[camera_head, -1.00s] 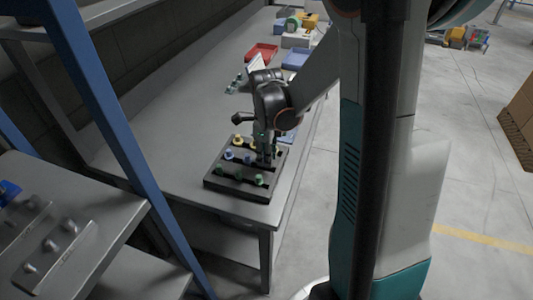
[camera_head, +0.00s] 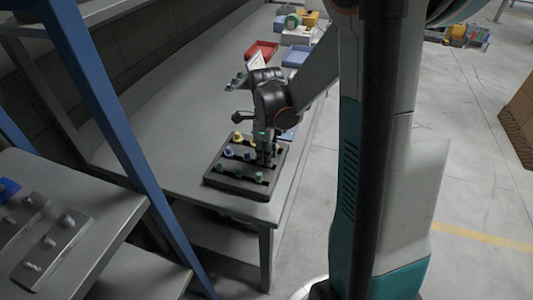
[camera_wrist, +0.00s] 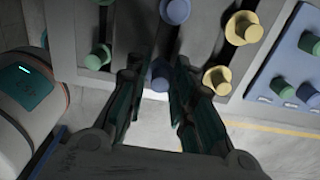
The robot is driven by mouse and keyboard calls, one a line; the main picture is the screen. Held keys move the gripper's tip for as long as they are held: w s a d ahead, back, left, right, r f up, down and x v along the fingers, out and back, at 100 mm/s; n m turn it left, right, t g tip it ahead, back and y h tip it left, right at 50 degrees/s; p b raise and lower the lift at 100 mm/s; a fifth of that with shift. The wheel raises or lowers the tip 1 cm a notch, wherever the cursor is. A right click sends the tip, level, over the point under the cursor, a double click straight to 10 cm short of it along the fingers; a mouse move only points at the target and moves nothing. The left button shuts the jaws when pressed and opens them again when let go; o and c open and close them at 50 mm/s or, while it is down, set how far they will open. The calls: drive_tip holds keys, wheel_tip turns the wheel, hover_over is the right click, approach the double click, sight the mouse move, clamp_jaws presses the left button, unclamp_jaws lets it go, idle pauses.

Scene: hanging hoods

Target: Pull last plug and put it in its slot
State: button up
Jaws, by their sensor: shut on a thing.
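A dark slotted board (camera_head: 212,182) lies at the near end of the grey table, with green, blue and yellow plugs on it. My gripper (camera_head: 265,160) points down at the board's right part. In the wrist view my gripper (camera_wrist: 157,92) is shut on a blue plug (camera_wrist: 160,77), which shows between the two fingers. In that view another blue plug (camera_wrist: 175,11) and yellow plugs (camera_wrist: 243,28) are beyond and to the right, and a green plug (camera_wrist: 98,57) is to the left. The fingers partly hide the held plug, and I cannot tell whether it is still seated.
A blue board (camera_wrist: 290,60) with blue and green pegs lies beside the dark board in the wrist view. Red (camera_head: 262,51) and blue (camera_head: 296,56) trays stand farther up the table (camera_head: 190,105). A blue rack post (camera_head: 110,120) rises at left.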

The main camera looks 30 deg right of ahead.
drive_tip(key=shift+f+b, duration=0.8)
drive_tip(key=shift+f, duration=0.1)
idle(0.6)
drive_tip(key=o, duration=0.9)
drive_tip(key=shift+c, duration=0.2)
